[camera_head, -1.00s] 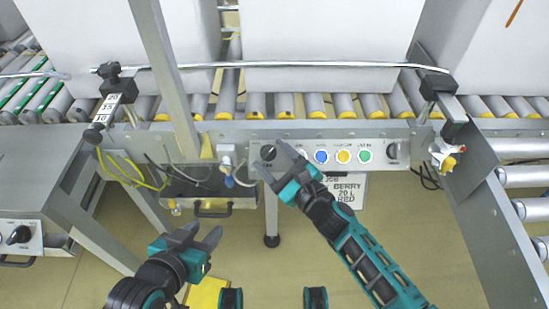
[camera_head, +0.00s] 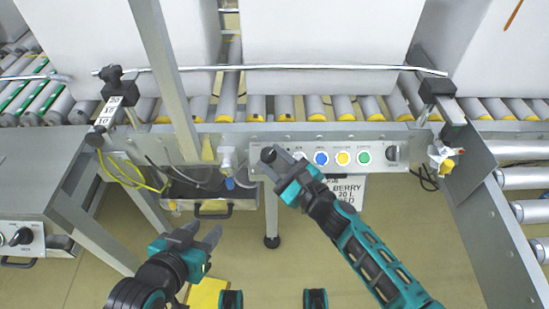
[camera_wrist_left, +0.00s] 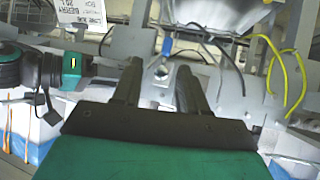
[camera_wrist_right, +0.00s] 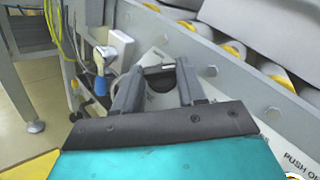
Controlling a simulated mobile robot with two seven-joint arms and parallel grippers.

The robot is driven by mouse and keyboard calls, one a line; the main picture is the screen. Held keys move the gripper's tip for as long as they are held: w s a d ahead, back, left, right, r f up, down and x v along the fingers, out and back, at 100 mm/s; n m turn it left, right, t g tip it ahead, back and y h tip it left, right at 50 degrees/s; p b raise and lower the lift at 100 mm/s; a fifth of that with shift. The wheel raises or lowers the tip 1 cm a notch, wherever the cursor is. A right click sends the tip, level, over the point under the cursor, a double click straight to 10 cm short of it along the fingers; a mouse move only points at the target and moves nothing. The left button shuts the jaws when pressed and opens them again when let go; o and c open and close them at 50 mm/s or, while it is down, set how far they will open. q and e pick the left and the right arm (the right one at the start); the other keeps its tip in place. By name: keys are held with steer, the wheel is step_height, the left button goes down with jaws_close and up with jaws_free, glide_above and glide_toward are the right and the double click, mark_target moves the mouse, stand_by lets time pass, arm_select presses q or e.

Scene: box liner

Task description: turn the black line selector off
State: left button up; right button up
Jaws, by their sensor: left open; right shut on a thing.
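The black line selector (camera_head: 267,154) is a round dark knob at the left end of the grey control panel (camera_head: 378,152). My right gripper (camera_head: 276,161) is shut on it, with one finger on either side. In the right wrist view the dark knob (camera_wrist_right: 159,80) shows between the two fingers (camera_wrist_right: 159,84). The fingers partly cover it, and I cannot read which position it points to. My left gripper (camera_head: 203,236) is open and empty, low at the left and away from the panel.
White, blue, yellow and green buttons (camera_head: 342,157) sit right of the selector, with another dark knob (camera_head: 392,153) at the panel's far end. A label sheet (camera_head: 347,189) hangs below.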

steer(key=shift+w+d+r+n+g+y+p, duration=0.15)
steer(key=shift+r+n+g+y+p, duration=0.15)
steer(key=shift+n+g+p, duration=0.4)
steer(key=shift+d+r+n+g+y+p, duration=0.1)
steer(key=shift+n+g+y+p, duration=0.2)
steer(key=shift+n+g+p, duration=0.6)
steer(key=shift+w+n+g+p, duration=0.15)
steer(key=shift+n+g+p, duration=0.6)
steer(key=shift+n, duration=0.25)
steer(key=shift+w+n+g+p, duration=0.1)
steer(key=shift+n+g+p, duration=0.35)
steer(key=shift+n+g, duration=0.3)
arm_select(q)
steer(key=shift+y, duration=0.3)
steer(key=shift+s+a+r+p, duration=0.15)
steer(key=shift+a+r, duration=0.1)
steer(key=shift+r, duration=0.5)
steer(key=shift+s+a+r+p, duration=0.1)
steer(key=shift+a+r+p, duration=0.1)
steer(key=shift+r, duration=0.55)
steer(key=shift+s+a+r+p, duration=0.15)
steer(key=shift+a+r, duration=0.1)
steer(key=shift+r, duration=0.5)
arm_select(e)
steer(key=shift+w+n+g, duration=0.1)
steer(key=shift+n+g, duration=0.95)
steer(key=shift+g, duration=0.05)
arm_select(q)
steer(key=shift+w+d+r, duration=0.1)
steer(key=shift+r, duration=0.05)
